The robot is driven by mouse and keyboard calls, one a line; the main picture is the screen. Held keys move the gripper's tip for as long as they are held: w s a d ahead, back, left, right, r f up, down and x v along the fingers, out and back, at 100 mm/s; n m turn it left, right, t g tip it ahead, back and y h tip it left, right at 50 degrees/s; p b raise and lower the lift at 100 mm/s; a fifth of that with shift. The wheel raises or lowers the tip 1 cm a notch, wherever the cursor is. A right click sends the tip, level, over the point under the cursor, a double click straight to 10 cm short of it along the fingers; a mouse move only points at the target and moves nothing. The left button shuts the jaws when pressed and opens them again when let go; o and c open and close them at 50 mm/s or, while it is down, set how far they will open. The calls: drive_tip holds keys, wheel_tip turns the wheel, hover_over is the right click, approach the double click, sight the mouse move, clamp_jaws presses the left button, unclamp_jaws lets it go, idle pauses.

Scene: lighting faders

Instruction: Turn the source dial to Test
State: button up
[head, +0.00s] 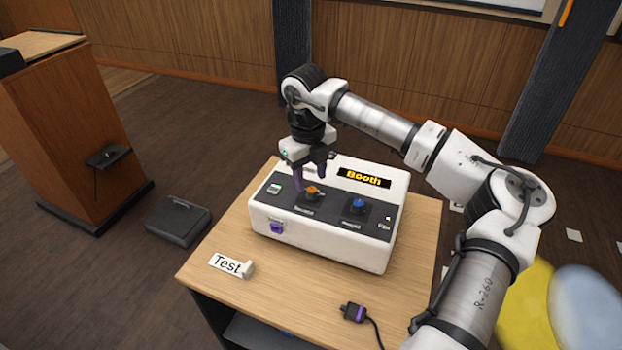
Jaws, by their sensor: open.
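A white control box (330,248) stands on the wooden table, with a dark sloping panel. Its display (363,177) reads "Booth". An orange dial (313,191) sits left of a blue dial (358,204); the small labels below them are too blurred to read surely, so I cannot tell which is the source dial. My gripper (309,183) points down with its purple fingers open, right at the orange dial. The fingers partly overlap the dial in view, and I cannot tell whether they touch it. A card reading "Test" (225,264) stands at the table's front left.
The table (285,292) has bare room in front of the box. A black connector with a cable (353,312) lies at the front right. A green button (274,188) is on the panel's left, and a purple socket (277,228) on the box front. A wooden lectern (65,140) stands left.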

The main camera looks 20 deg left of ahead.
sight(311, 189)
drive_tip(key=shift+f+p, duration=0.3)
drive_tip(key=shift+f, duration=1.4)
clamp_jaws()
